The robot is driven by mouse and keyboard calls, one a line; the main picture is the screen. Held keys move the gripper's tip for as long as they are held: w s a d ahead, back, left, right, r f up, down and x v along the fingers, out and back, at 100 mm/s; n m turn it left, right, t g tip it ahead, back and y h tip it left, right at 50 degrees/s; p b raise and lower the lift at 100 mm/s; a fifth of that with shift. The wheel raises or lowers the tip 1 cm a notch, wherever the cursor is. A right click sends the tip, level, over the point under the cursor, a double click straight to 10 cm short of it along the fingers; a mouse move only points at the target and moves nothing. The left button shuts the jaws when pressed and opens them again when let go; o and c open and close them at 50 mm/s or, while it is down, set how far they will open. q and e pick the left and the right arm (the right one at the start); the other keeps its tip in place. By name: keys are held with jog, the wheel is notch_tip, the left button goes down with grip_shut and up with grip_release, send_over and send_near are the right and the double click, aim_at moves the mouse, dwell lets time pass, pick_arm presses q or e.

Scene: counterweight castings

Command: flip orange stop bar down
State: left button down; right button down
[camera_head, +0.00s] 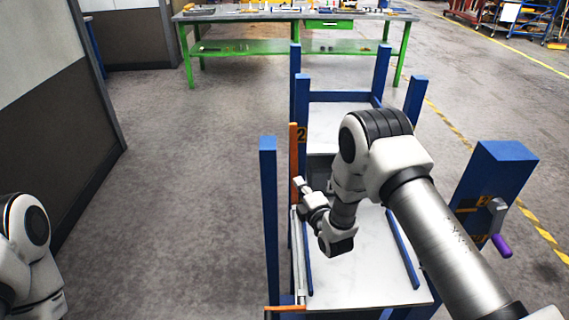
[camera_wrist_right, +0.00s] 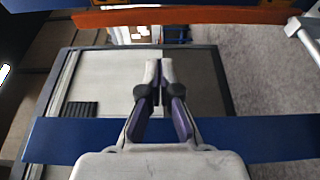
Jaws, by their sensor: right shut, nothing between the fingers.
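The blue frame holds a white plate (camera_head: 350,285). A blue post (camera_head: 268,200) stands left of my right gripper and crosses the right wrist view (camera_wrist_right: 65,140). A purple-handled lever (camera_head: 501,245) is on the right post. A short orange piece (camera_head: 284,308) lies at the front left. Floor is clear at left.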

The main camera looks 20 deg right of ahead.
jog(key=shift+w, duration=0.1)
jog(key=w+p, duration=0.2)
jog(key=w, duration=0.7)
jog(key=shift+w+a+f, duration=0.2)
jog(key=shift+w, duration=0.2)
jog(key=s+d+f+m+t+h+b, duration=0.1)
jog(key=s+d+f+m+b, duration=0.1)
jog(key=d+b, duration=0.4)
jog(key=s+d+f+m+t+h+b, duration=0.1)
jog(key=s+d+f+m+b, duration=0.1)
jog(key=d+f+m+b, duration=0.3)
jog(key=s+d+f+m+t+h+b, duration=0.1)
jog(key=d+f+m+b, duration=0.2)
jog(key=d+m+b, duration=0.4)
jog(key=shift+s+d+f+h+b, duration=0.3)
jog(key=shift+s+d+f, duration=0.1)
jog(key=shift+d, duration=0.5)
